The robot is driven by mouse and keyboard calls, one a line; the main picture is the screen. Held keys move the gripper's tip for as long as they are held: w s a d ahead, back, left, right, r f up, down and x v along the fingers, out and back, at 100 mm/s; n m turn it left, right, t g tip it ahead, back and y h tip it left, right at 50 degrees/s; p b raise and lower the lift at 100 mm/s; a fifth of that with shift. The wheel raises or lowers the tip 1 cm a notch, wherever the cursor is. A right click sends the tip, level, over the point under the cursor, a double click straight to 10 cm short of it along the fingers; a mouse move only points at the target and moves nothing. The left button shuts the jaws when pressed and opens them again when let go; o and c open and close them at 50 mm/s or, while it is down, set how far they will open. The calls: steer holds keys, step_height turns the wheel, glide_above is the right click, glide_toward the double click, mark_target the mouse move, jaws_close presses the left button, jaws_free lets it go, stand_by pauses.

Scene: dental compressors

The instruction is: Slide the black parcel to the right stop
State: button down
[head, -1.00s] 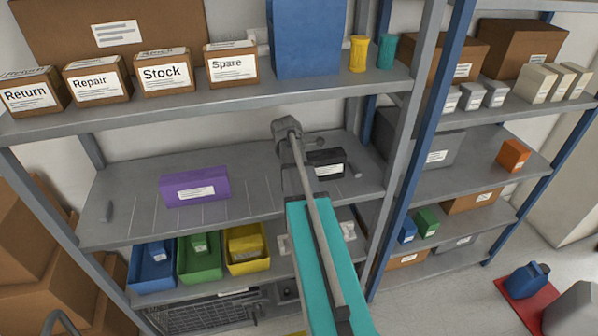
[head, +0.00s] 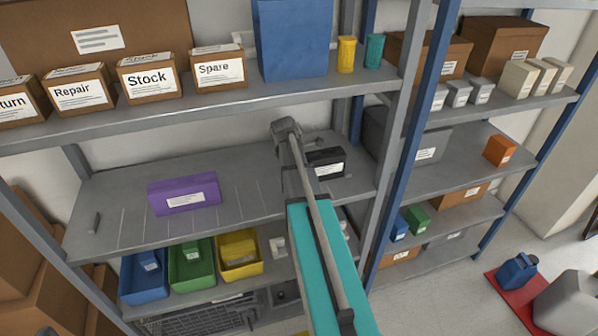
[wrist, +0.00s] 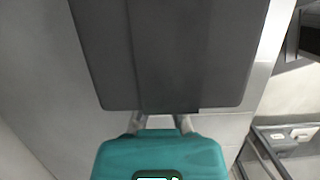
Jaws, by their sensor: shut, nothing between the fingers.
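The black parcel (head: 326,163), with a white label, lies on the middle shelf (head: 235,170) near its right end. In the wrist view its dark face (wrist: 160,55) fills the upper middle. My gripper (wrist: 160,118) is shut and empty, with its fingertips at the lower edge of that face. In the head view my arm hides the gripper and the parcel's left end. The right stop is not clearly visible beside the parcel, so I cannot tell whether they touch.
A purple parcel (head: 184,193) lies left on the same shelf, with thin line marks around it. A grey post (head: 392,150) and a blue post (head: 418,130) bound the right end. Labelled boxes (head: 150,76) stand on the shelf above. Coloured bins (head: 190,264) sit below.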

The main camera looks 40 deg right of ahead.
steer(key=shift+w+a, duration=0.1)
steer(key=shift+a, duration=0.35)
steer(key=a, duration=0.1)
steer(key=w+a, duration=0.1)
steer(key=shift+a, duration=0.35)
steer(key=shift+w+a+r+p, duration=0.1)
steer(key=shift+r+p, duration=0.45)
steer(key=shift+p, duration=0.05)
steer(key=shift+p+v, duration=0.7)
steer(key=shift+v, duration=0.05)
steer(key=p+v, duration=0.7)
steer(key=shift+a+r, duration=0.1)
steer(key=shift+r, duration=0.05)
steer(key=s+a+m+y, duration=0.1)
steer(key=s+a+m, duration=0.3)
steer(key=a, duration=0.5)
steer(key=s+a+f+m+y+b, duration=0.1)
steer(key=s+a+m, duration=0.3)
steer(key=a, duration=0.5)
steer(key=s+a+f+m+t+y, duration=0.1)
steer(key=s+a+m, duration=0.3)
steer(key=a, duration=0.5)
steer(key=shift+m, duration=1.2)
steer(key=shift+f, duration=0.1)
